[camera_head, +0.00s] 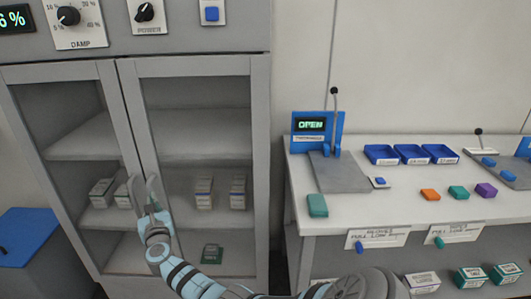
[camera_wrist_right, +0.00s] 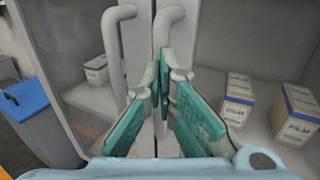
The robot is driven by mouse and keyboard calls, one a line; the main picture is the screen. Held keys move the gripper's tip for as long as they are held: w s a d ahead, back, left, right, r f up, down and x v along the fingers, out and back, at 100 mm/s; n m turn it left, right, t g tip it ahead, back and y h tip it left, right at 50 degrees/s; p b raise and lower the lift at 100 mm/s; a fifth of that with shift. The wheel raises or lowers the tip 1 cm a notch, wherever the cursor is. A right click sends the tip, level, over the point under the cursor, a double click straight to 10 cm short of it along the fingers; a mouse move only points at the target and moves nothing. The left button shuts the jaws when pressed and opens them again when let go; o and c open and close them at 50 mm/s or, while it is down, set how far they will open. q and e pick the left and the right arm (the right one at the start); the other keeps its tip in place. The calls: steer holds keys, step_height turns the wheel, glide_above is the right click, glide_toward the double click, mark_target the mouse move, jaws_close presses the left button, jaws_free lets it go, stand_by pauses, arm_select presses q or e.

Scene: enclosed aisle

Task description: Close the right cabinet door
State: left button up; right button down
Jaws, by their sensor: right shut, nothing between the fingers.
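The right cabinet door (camera_head: 192,66) is a grey frame with a clear pane, and it looks shut or nearly shut; I cannot tell whether it sits fully flush. Its pale bar handle (camera_wrist_right: 168,28) stands beside the left door's handle (camera_wrist_right: 118,45) at the middle seam. My right gripper (camera_head: 150,205) is at the lower end of the handles, in front of the seam. In the wrist view its teal-padded fingers (camera_wrist_right: 163,78) are together near the right handle with nothing between them. Whether they touch the handle is unclear. My left gripper is not in view.
The left cabinet door (camera_head: 52,73) also looks shut. Small boxes (camera_head: 203,192) stand on the shelf behind the panes. A blue-lidded bin (camera_head: 28,232) is at the left. A white workbench (camera_head: 400,205) with blue trays (camera_head: 412,154) stands at the right.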

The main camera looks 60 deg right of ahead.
steer(key=shift+d+r, duration=0.1)
steer(key=shift+r, duration=0.25)
